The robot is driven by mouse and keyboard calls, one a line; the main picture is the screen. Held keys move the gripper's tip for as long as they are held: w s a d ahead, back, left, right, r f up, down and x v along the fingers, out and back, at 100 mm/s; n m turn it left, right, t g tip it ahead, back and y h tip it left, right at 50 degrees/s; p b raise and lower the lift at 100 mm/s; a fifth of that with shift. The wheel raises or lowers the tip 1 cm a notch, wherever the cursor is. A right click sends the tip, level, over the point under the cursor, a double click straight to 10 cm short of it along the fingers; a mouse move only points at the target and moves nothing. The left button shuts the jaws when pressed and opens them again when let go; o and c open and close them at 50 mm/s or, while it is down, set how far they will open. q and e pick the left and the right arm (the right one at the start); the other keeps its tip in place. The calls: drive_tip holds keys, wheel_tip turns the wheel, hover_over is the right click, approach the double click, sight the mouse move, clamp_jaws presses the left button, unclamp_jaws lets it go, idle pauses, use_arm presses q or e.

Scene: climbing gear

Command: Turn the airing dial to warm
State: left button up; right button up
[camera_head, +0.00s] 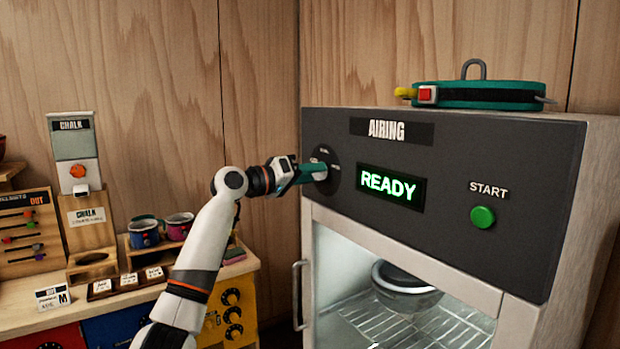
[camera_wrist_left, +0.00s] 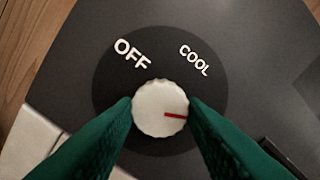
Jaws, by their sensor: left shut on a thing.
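The airing dial is a white knob with a red pointer on a dark round plate on the cabinet's front panel. In the left wrist view the knob (camera_wrist_left: 158,104) sits between the green fingers of my left gripper (camera_wrist_left: 160,110), which is shut on it. The plate shows OFF at upper left and COOL at upper right. The red pointer lies toward the right, below COOL. In the head view my left gripper (camera_head: 318,172) reaches the dial plate (camera_head: 324,156). My right gripper is not in view.
A green harness belt (camera_head: 475,95) lies on top. Chalk gear and mugs (camera_head: 144,232) stand at left.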

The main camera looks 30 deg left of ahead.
use_arm(q)
drive_tip(key=shift+f+m, duration=0.25)
drive_tip(key=shift+m, duration=0.65)
drive_tip(key=o, duration=1)
drive_tip(key=shift+r, duration=0.1)
drive_tip(key=shift+b+v, duration=2.35)
drive_tip(key=shift+v, duration=3.65)
